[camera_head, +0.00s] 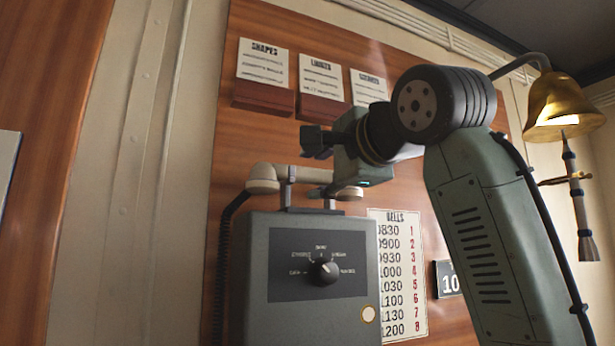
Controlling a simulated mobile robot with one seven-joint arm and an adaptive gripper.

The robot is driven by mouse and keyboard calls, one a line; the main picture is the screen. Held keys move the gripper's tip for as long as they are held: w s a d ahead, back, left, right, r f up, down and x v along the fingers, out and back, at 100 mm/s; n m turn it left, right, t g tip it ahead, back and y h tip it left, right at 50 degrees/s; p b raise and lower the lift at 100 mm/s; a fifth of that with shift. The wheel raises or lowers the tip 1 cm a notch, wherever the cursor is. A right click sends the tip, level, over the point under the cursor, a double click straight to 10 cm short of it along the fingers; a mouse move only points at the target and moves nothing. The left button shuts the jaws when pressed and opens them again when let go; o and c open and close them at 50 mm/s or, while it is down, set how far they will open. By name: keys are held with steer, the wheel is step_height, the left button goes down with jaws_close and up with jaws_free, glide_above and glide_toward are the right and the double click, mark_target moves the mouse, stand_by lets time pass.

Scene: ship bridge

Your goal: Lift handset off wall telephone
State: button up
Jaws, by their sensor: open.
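The grey wall telephone (310,280) fills the lower middle of the view, with a rotary selector knob on its front. Its cream handset (262,178) lies level across the cradle (287,190) on top, and a dark coiled cord hangs from its left end. My gripper (316,167) comes in from the right. It is open, with one dark finger above the level of the handset and the other lower, near the handset's right part. The gripper hides part of the handset there. I cannot tell whether either finger touches it.
A wooden panel (225,140) backs the telephone. Three labelled cards sit above, including the Shapes card (263,62). A Bells timetable (402,270) hangs right of the telephone. A brass bell (560,105) with a rope hangs at the far right. My arm covers the right side.

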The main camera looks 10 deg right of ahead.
mark_target(312, 173)
steer(key=w, duration=0.1)
steer(key=w+p, duration=0.1)
steer(key=w, duration=0.1)
steer(key=w+p, duration=0.1)
steer(key=shift+w+a+r, duration=0.25)
steer(key=shift+w+r, duration=0.05)
steer(key=shift+r, duration=0.05)
steer(key=shift+w+f, duration=0.1)
steer(key=shift+w, duration=0.15)
steer(key=shift+c, duration=0.2)
jaws_close()
